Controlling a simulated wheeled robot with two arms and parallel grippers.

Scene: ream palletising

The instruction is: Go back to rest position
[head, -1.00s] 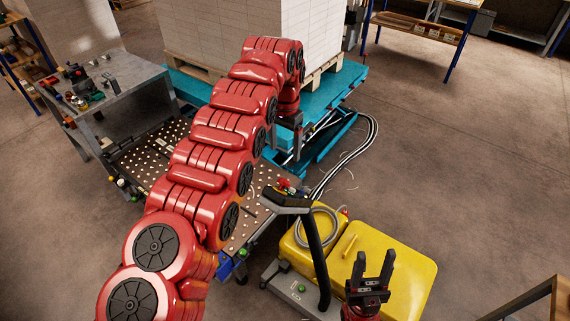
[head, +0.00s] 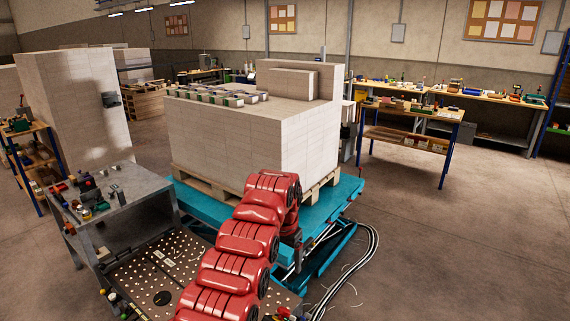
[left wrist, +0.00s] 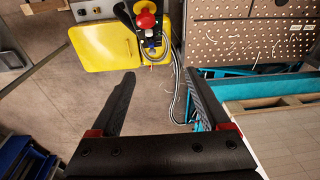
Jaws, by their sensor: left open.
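My left arm (head: 240,265), red and segmented, rises from the bottom of the head view and bends down at its far end, in front of the pallet stack. My left gripper is mostly hidden there. In the left wrist view its two dark fingers are spread wide, with nothing between them (left wrist: 160,92), above the floor. The large stack of pale reams (head: 270,135) stands on a wooden pallet (head: 318,190) on a teal lift table (head: 345,190). My right gripper is in neither current view.
A grey metal table (head: 130,190) with tools and a perforated plate (head: 185,260) stand at the left. A shelf table (head: 415,125) and workbenches line the back right. Hoses (head: 365,250) lie right of the lift. The floor (head: 460,240) at the right is clear.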

